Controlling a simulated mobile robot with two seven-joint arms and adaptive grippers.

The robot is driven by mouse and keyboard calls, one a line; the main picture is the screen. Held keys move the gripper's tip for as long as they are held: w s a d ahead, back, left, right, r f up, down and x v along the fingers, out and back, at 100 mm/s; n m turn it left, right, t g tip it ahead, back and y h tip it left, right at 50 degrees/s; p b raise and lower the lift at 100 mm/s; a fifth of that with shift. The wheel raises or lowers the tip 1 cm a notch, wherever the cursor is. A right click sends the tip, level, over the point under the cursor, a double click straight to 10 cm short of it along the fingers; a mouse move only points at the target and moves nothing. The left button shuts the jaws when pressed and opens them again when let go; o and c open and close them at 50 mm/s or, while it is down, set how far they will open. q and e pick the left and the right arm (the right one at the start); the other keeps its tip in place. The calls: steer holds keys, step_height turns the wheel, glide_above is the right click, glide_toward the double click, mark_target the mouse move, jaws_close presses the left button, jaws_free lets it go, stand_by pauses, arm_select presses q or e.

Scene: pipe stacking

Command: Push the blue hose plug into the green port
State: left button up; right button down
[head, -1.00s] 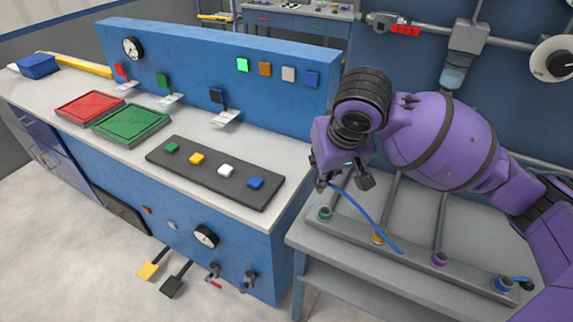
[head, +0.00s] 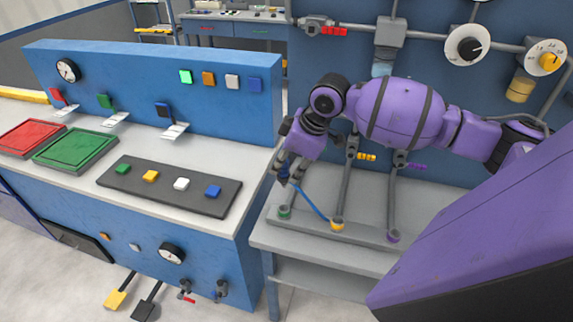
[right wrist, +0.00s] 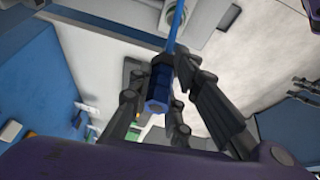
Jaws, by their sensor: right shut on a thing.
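My right gripper (head: 287,178) is shut on the blue hose plug (head: 284,171), above the green port (head: 284,212) on the grey rail. The plug and the port look apart in the head view. A thin blue hose (head: 312,203) runs from the plug down to the right, towards the yellow port. In the right wrist view the blue plug (right wrist: 158,88) sits between the dark fingers (right wrist: 160,112), with the hose leading up out of the frame. My left gripper is in neither view.
The yellow port (head: 337,225) and the purple port (head: 392,237) sit further right on the rail (head: 312,229). Pipes stand upright behind them. The blue workbench (head: 190,220), with a dark button panel (head: 222,198), stands close on the left.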

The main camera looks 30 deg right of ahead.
arm_select(q)
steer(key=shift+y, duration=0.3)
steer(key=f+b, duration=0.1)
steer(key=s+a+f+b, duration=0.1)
steer(key=b, duration=0.1)
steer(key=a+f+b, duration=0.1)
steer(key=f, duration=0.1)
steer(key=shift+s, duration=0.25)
arm_select(e)
step_height(320, 180, down, 9)
steer(key=shift+r, duration=0.2)
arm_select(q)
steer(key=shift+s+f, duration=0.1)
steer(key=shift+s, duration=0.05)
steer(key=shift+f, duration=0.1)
arm_select(e)
steer(key=shift+f, duration=1.45)
steer(key=shift+f+b, duration=0.2)
steer(key=shift+b, duration=0.1)
steer(key=c, duration=1.5)
jaws_free()
steer(key=shift+c, duration=0.2)
